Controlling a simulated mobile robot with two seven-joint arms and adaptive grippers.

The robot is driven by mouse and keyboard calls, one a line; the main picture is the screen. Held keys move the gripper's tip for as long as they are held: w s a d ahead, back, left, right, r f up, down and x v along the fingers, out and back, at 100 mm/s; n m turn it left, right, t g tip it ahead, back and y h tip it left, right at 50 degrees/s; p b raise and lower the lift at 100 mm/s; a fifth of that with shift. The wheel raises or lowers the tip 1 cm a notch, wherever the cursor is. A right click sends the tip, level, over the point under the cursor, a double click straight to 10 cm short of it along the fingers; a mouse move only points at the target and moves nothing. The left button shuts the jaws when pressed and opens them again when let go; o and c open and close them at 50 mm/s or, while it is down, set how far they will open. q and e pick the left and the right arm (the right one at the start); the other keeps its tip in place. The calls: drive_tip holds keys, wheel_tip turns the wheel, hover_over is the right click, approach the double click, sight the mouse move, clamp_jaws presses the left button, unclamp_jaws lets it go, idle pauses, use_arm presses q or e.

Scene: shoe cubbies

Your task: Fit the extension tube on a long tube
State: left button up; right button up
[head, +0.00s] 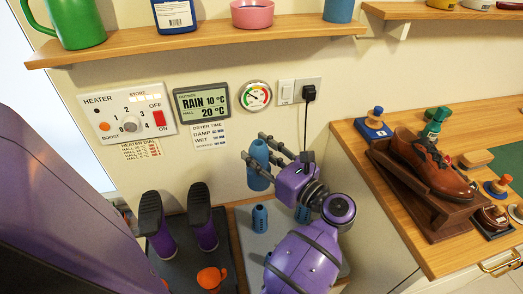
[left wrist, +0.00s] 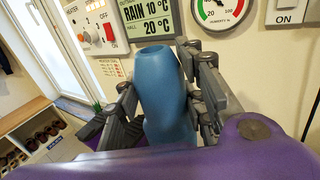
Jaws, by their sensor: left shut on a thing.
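My left gripper (head: 262,152) is shut around a smooth blue tube (head: 258,176), which looks like the extension tube. It holds the tube nearly upright in front of the wall, above the low bench. In the left wrist view the same tube (left wrist: 165,85) stands between the gripper fingers (left wrist: 165,98), its top end clear of them. A shorter blue tube (head: 260,219) with slots stands on the grey top below, apart from the held tube. Another blue tube (head: 303,213) stands to its right, partly hidden by my arm. My right gripper is not in view.
A wooden shelf (head: 200,45) with a green mug (head: 75,22) overhangs. A wooden counter (head: 440,235) with a brown shoe (head: 436,165) is at right.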

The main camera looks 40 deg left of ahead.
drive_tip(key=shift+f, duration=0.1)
use_arm(q)
drive_tip(key=shift+f+b, duration=0.2)
drive_tip(key=shift+b, duration=0.2)
drive_tip(key=shift+f+b, duration=0.55)
drive_tip(key=shift+f, duration=0.2)
wheel_tip(320, 180, down, 3)
drive_tip(key=b, duration=0.2)
drive_tip(key=shift+f+b, duration=0.15)
drive_tip(key=shift+b, duration=0.25)
drive_tip(key=shift+f+b, duration=0.3)
drive_tip(key=shift+b, duration=0.05)
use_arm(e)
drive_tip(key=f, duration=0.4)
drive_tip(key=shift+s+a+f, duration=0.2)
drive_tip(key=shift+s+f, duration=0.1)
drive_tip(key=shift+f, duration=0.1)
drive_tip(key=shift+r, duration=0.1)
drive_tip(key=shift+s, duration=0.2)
